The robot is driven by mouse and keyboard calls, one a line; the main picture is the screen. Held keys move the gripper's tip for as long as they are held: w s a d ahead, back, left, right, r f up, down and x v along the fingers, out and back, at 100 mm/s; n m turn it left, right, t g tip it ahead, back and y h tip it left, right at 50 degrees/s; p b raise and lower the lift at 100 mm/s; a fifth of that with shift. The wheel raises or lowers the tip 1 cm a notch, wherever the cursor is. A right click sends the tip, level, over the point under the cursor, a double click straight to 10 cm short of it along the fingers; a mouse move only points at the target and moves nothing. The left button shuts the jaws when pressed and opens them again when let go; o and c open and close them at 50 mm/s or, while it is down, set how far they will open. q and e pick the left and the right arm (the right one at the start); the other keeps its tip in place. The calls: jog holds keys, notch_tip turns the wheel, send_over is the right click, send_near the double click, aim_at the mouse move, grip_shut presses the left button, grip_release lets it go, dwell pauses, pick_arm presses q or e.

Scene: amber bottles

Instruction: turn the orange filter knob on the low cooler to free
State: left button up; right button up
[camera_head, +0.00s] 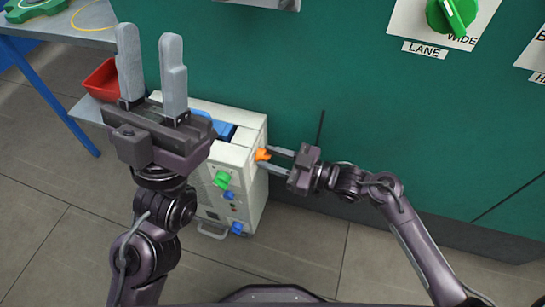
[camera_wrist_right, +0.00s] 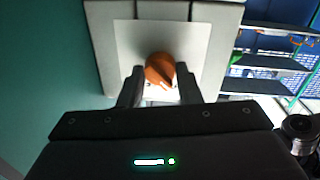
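The low cooler (camera_head: 247,155) is a cream box standing on the floor against the green wall. Its orange filter knob (camera_head: 262,154) is on the side facing my right arm. In the right wrist view the orange knob (camera_wrist_right: 159,70) sits on a pale plate, its dark pointer edge slanting to the lower right. My right gripper (camera_head: 265,158) is open, with its fingertips on either side of the knob; I cannot tell whether they touch it. The plate's markings are mostly hidden. My left gripper (camera_head: 151,45) is open, empty and raised, in front of part of the cooler.
The cooler's front also has a green knob (camera_head: 222,180) and blue knobs (camera_head: 237,227). A red bin (camera_head: 101,80) is on the blue-legged table at left. The green wall carries a large green LANE knob (camera_head: 451,14). Floor right of the cooler is clear.

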jog(key=c, duration=0.4)
